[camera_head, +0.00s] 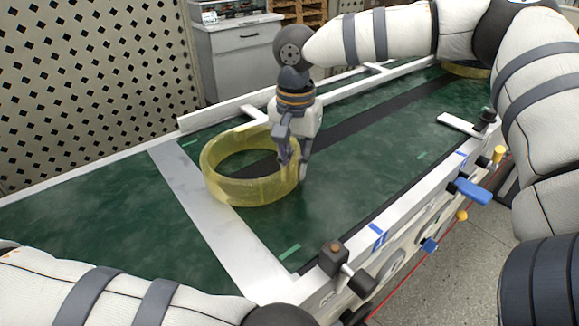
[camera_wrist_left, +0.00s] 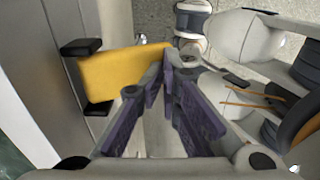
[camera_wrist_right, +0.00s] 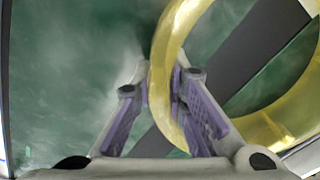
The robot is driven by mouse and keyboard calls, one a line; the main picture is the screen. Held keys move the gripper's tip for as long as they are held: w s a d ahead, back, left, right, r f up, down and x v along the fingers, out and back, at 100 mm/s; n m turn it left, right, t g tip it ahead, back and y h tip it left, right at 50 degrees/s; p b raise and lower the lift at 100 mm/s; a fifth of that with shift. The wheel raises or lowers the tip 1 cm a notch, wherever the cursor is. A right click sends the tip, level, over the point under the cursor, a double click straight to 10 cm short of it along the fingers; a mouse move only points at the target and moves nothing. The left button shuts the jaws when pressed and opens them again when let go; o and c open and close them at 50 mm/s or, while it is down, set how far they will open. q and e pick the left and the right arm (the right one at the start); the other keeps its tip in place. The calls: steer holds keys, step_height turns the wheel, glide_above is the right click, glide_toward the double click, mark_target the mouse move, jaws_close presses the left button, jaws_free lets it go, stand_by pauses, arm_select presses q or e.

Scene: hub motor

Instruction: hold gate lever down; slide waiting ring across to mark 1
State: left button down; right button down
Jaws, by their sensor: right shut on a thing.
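A translucent yellow ring (camera_head: 228,190) lies on the green table surface, its left part over the pale cross strip. My right gripper (camera_head: 293,165) is shut on the ring's right wall; in the right wrist view (camera_wrist_right: 160,90) the wall stands between the fingers. My left gripper (camera_wrist_left: 165,65) shows only in its wrist view, with its fingertips together. A yellow paddle (camera_wrist_left: 115,75) with black end pieces is close beside and partly behind those tips. I cannot tell whether they touch, or whether this is the gate lever.
Another yellow ring (camera_head: 465,69) lies at the far right end. White rails (camera_head: 215,115) edge the green table (camera_head: 90,200). A black-handled fitting (camera_head: 345,268) stands on the front rail. Blue (camera_head: 472,191) and yellow handles stick out from the front side.

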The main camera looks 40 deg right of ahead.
arm_select(q)
steer(key=shift+a+f, duration=0.1)
arm_select(e)
steer(key=shift+d, duration=0.65)
steer(key=c, duration=2)
jaws_free()
steer(key=shift+d, duration=0.15)
steer(key=shift+c, duration=0.2)
steer(key=o, duration=0.5)
arm_select(q)
steer(key=shift+w, duration=0.1)
arm_select(e)
step_height(320, 180, up, 9)
